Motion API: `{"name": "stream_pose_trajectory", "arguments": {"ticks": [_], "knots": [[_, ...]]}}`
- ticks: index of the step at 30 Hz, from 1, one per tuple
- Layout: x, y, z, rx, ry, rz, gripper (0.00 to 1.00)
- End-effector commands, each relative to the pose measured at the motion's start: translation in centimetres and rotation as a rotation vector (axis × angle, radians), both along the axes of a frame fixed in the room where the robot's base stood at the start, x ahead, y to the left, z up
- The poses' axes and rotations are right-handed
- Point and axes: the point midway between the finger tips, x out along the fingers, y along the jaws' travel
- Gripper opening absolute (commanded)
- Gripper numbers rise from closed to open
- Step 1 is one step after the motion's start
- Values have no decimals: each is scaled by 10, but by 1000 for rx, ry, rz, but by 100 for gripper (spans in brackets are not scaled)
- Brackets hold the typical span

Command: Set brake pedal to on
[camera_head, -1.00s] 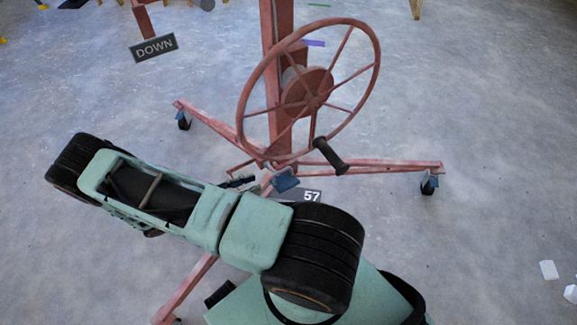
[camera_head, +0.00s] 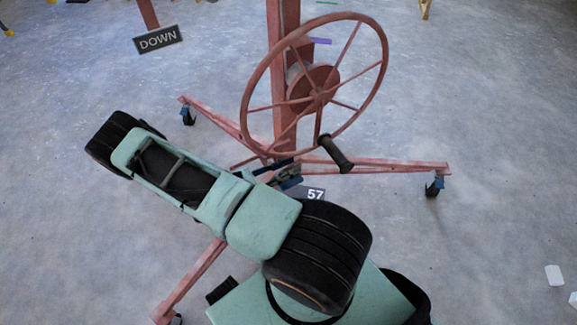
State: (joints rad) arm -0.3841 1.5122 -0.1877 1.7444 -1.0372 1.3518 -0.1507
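The blue brake pedal (camera_head: 291,182) sits low at the foot of the red lift's mast, under the hand wheel, and is only partly visible. Dark parts of my gripper (camera_head: 274,168) show just past my green arm, at the pedal's upper left. The gripper overlaps the pedal in the picture; I cannot tell whether they touch. The rest of my gripper is hidden behind my arm, and its opening cannot be made out. The pedal's exact tilt is also unclear.
A large red hand wheel (camera_head: 314,84) with a dark handle (camera_head: 336,153) stands above the pedal. Red base legs (camera_head: 395,165) on casters spread across the floor. A "57" tag (camera_head: 314,194) lies right of the pedal. A "DOWN" sign (camera_head: 158,39) is upper left. Floor at right is mostly clear.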

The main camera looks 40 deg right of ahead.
Motion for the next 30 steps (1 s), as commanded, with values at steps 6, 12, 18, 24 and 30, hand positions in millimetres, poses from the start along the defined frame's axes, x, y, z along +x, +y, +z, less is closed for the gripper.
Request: {"name": "stream_pose_trajectory", "arguments": {"ticks": [6,12,18,24,30], "knots": [[0,-1,0,0,0,0,24],[0,-1,0,0,0,-1,7],[1,-1,0,1,-1,1,0],[1,-1,0,1,-2,2,0],[0,0,-3,-1,-19,4,0]]}}
